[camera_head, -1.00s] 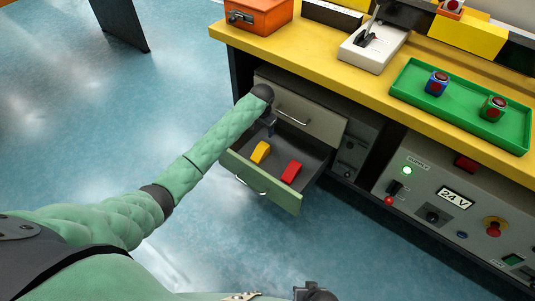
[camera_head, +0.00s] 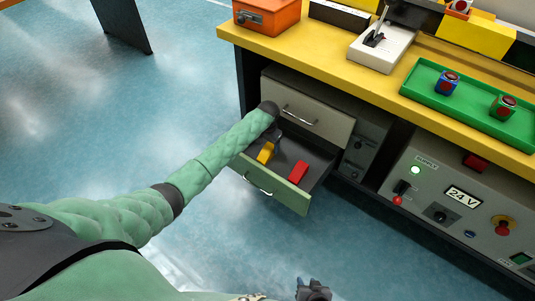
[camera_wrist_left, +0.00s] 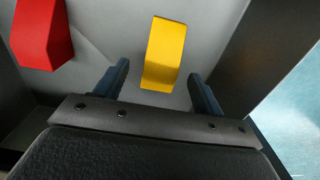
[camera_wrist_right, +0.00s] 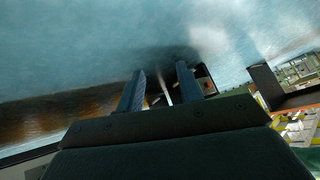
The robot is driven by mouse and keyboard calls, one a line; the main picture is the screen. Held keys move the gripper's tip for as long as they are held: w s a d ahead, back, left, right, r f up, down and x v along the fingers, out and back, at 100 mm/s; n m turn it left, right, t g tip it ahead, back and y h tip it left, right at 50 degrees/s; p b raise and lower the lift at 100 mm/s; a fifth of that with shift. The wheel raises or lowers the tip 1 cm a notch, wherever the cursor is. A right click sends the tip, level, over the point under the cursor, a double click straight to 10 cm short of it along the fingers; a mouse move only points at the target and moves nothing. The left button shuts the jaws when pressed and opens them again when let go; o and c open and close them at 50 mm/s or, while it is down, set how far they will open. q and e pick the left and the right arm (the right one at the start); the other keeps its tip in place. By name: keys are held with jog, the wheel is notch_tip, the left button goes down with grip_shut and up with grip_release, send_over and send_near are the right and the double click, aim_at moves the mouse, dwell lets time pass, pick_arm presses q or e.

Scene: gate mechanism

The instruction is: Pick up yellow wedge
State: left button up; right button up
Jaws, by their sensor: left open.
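The yellow wedge (camera_head: 266,152) lies in the open drawer (camera_head: 262,181), on its left side. In the left wrist view the wedge (camera_wrist_left: 165,54) lies on the grey drawer floor, ahead of and between my left fingers. My left gripper (camera_wrist_left: 158,85) is open and empty, with one finger to each side of the wedge's near end. In the head view my left gripper (camera_head: 274,131) is mostly hidden behind my wrist. My right gripper (camera_wrist_right: 160,85) is open and empty, far from the drawer; in the head view it shows at the bottom edge (camera_head: 313,290).
A red block (camera_head: 299,171) lies in the drawer to the right of the wedge, and also shows in the left wrist view (camera_wrist_left: 42,35). A closed drawer (camera_head: 307,112) sits above. The yellow bench top (camera_head: 330,65) overhangs behind, carrying a green tray (camera_head: 470,118).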

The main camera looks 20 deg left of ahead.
aim_at(268, 149)
pick_arm(q)
notch_tip(268, 149, down, 2)
jog(key=shift+a+f, duration=0.1)
jog(key=shift+f, duration=0.15)
jog(key=shift+f+b, duration=0.3)
jog(key=shift+f, duration=0.45)
jog(key=c, duration=1.1)
pick_arm(e)
jog(key=w, duration=0.1)
jog(key=w+r, duration=0.1)
jog(key=w+r+t, duration=0.1)
jog(key=shift+a+r, duration=0.1)
jog(key=shift+a, duration=0.15)
pick_arm(q)
jog(key=shift+r, duration=0.1)
jog(key=shift+c, duration=0.2)
